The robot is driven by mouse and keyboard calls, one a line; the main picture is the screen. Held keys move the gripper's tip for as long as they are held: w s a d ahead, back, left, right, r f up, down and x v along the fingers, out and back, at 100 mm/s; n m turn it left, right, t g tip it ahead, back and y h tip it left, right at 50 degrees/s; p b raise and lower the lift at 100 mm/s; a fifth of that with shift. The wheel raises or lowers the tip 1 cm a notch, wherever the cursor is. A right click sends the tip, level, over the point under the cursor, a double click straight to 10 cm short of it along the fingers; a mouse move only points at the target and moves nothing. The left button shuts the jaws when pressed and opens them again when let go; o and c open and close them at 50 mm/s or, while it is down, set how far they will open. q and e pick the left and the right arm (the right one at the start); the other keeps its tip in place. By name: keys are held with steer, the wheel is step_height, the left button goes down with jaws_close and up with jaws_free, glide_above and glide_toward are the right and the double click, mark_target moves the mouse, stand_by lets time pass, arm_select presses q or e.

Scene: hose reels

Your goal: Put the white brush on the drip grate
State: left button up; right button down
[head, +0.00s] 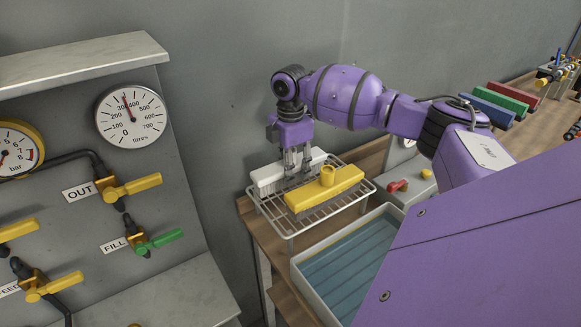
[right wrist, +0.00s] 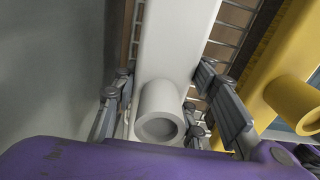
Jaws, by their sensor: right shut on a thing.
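The white brush (head: 268,176) is a long white block at the rear of the wire drip grate (head: 345,205), beside the yellow brush. My right gripper (head: 298,170) points down over it, with its fingers on either side of the brush. In the right wrist view, the white brush (right wrist: 180,40) has a round hollow socket between the fingers of my right gripper (right wrist: 170,110), which is shut on it. The brush's underside is hidden, so I cannot tell whether it touches the grate wires. My left gripper is not in view.
A yellow brush (head: 325,188) lies on the front of the grate, close to the gripper; it also shows in the right wrist view (right wrist: 288,80). A blue-lined tray (head: 350,262) stands in front. A gauge panel (head: 150,225) is at left. Coloured blocks (head: 500,100) lie at right.

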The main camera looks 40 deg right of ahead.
steer(key=c, duration=1.1)
jaws_free()
steer(key=shift+f, duration=0.1)
step_height(320, 180, up, 12)
steer(key=shift+r, duration=0.15)
